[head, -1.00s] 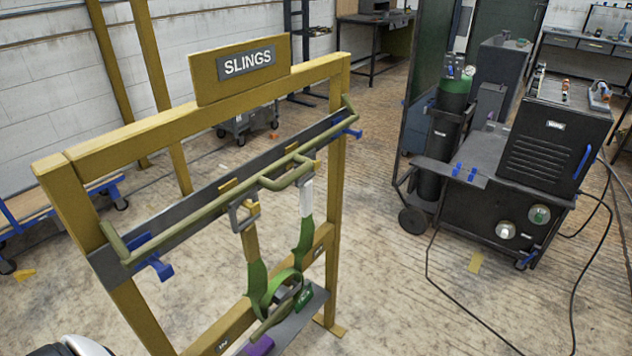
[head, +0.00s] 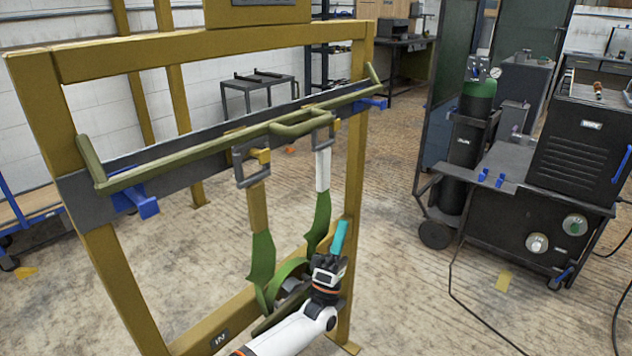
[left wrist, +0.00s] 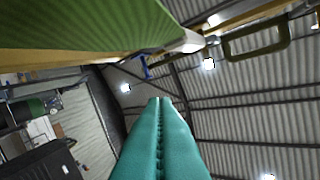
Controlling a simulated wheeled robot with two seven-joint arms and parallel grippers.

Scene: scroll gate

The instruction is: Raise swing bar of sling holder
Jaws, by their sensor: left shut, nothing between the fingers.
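The sling holder is a yellow frame (head: 150,56) with a grey cross rail. Its olive green swing bar (head: 215,149) runs along the front of the rail, with bent ends and a U-shaped handle in the middle. In the left wrist view the handle (left wrist: 255,42) shows at the upper right. My left gripper (head: 338,238) points up, shut and empty, below the bar's right half and beside the right sling, apart from the bar. Its teal fingers (left wrist: 160,130) are together in the left wrist view. My right gripper is out of view.
Blue brackets (head: 140,200) stick out at the rail's ends. A welding cart (head: 510,215) with a gas cylinder (head: 478,98) stands at the right, its cables on the floor. Open floor (head: 400,300) lies between frame and cart.

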